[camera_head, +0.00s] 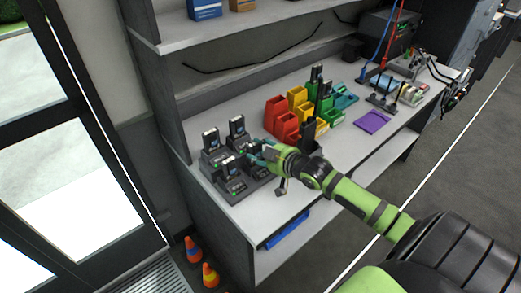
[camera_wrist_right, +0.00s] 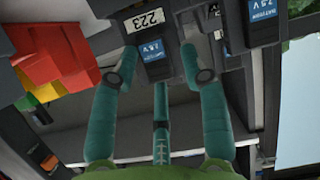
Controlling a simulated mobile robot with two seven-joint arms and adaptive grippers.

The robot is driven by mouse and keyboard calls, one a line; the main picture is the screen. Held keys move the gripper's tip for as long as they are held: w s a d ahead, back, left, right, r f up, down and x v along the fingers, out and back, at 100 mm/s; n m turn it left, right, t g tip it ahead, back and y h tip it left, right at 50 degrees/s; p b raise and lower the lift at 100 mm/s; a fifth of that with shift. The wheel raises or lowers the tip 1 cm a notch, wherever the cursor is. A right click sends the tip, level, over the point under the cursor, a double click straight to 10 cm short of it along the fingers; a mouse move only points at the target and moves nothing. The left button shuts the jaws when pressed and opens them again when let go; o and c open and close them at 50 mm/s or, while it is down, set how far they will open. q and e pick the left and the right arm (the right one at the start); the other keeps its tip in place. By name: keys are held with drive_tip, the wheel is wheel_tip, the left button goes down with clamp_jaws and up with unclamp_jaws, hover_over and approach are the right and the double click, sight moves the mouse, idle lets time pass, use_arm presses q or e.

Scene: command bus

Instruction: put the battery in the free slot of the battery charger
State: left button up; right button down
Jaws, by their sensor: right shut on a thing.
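My right gripper (camera_head: 262,153) is at the right side of the dark battery charger (camera_head: 234,187), on the near left part of the bench. Its teal fingers, also in the right wrist view (camera_wrist_right: 162,76), are shut on a dark battery (camera_wrist_right: 152,48) with a blue 7.5V label. In the head view the gripper largely hides this battery and the charger bay under it, so I cannot tell whether it is seated. Other batteries stand upright in the charger: one at the back left (camera_head: 210,139), one at the back right (camera_head: 237,126) and one in front (camera_head: 228,167). My left gripper is not in view.
Red bins (camera_head: 278,118), yellow bins and green bins stand right of the charger, with dark upright devices among them. A purple tray (camera_head: 372,122) lies farther right. A shelf (camera_head: 220,28) overhangs the back. Orange-and-blue cones (camera_head: 210,274) stand on the floor.

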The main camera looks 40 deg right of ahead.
drive_tip(key=shift+f, duration=0.35)
idle(0.6)
drive_tip(key=c, duration=0.6)
unclamp_jaws()
drive_tip(key=shift+o, duration=0.2)
drive_tip(key=v, duration=1.2)
